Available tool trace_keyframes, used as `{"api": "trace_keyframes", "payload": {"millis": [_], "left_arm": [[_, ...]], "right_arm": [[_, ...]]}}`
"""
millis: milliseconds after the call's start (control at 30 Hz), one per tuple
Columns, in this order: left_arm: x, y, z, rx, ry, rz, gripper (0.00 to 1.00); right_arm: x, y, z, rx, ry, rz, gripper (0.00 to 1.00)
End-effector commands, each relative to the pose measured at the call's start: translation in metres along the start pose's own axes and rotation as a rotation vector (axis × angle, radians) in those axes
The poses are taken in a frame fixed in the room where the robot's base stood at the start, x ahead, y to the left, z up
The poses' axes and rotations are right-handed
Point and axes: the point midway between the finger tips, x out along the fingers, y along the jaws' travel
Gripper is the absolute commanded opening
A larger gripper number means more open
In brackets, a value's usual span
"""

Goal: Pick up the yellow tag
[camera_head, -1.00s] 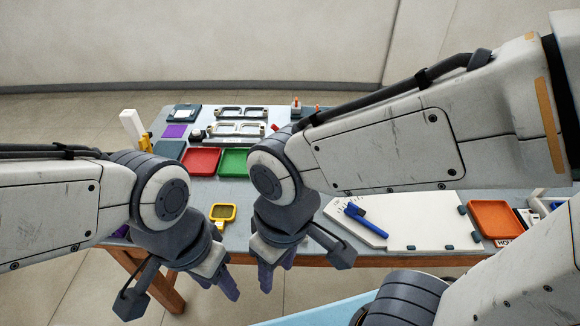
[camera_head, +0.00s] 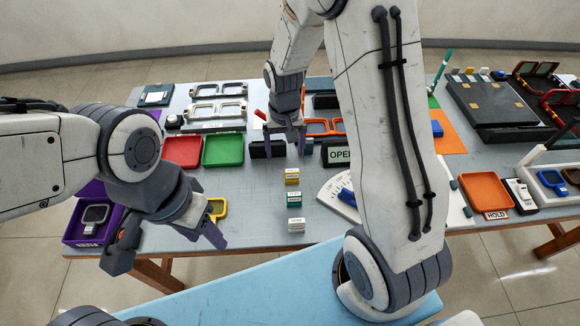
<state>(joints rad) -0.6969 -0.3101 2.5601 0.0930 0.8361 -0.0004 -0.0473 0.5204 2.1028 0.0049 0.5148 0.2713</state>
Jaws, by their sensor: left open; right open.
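The yellow tag (camera_head: 292,174) is a small block on the grey table, at the far end of a short row of tags. A green tag (camera_head: 294,198) and a white tag (camera_head: 296,225) stand nearer the front edge. My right gripper (camera_head: 284,150) is open above the table behind the yellow tag, its fingers pointing down and apart from the tag. My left gripper (camera_head: 205,236) is open near the front edge, left of the tags and beside a yellow-framed item (camera_head: 217,208).
Red (camera_head: 183,151) and green (camera_head: 223,150) trays lie left of the tags. An OPEN sign (camera_head: 340,153) and orange glasses (camera_head: 322,127) stand to the right. A purple bin (camera_head: 82,226) is at far left; an orange tray (camera_head: 486,191) is at right. Bare table surrounds the tags.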

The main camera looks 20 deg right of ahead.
Motion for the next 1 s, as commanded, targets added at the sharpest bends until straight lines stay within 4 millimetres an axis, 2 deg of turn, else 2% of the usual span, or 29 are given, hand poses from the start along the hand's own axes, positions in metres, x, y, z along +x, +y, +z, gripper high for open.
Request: {"api": "trace_keyframes", "payload": {"millis": [100, 400, 567, 900, 1000], "left_arm": [[-0.003, 0.000, 0.000, 0.000, 0.000, 0.000, 0.50], [-0.006, 0.000, 0.000, 0.000, 0.000, 0.000, 0.50], [-0.008, 0.001, 0.000, 0.000, 0.000, 0.000, 0.50], [-0.019, 0.001, -0.001, 0.000, 0.000, 0.000, 0.50], [-0.019, 0.001, -0.001, 0.000, 0.000, 0.000, 0.50]], "right_arm": [[0.015, 0.013, -0.009, 0.047, -0.005, 0.004, 0.90], [0.058, 0.015, -0.010, 0.053, -0.005, 0.004, 0.90], [0.068, 0.016, -0.010, 0.053, -0.004, 0.004, 0.90], [0.111, 0.021, -0.011, 0.052, -0.006, 0.004, 0.90], [0.116, 0.021, -0.011, 0.052, -0.003, 0.004, 0.90]]}}
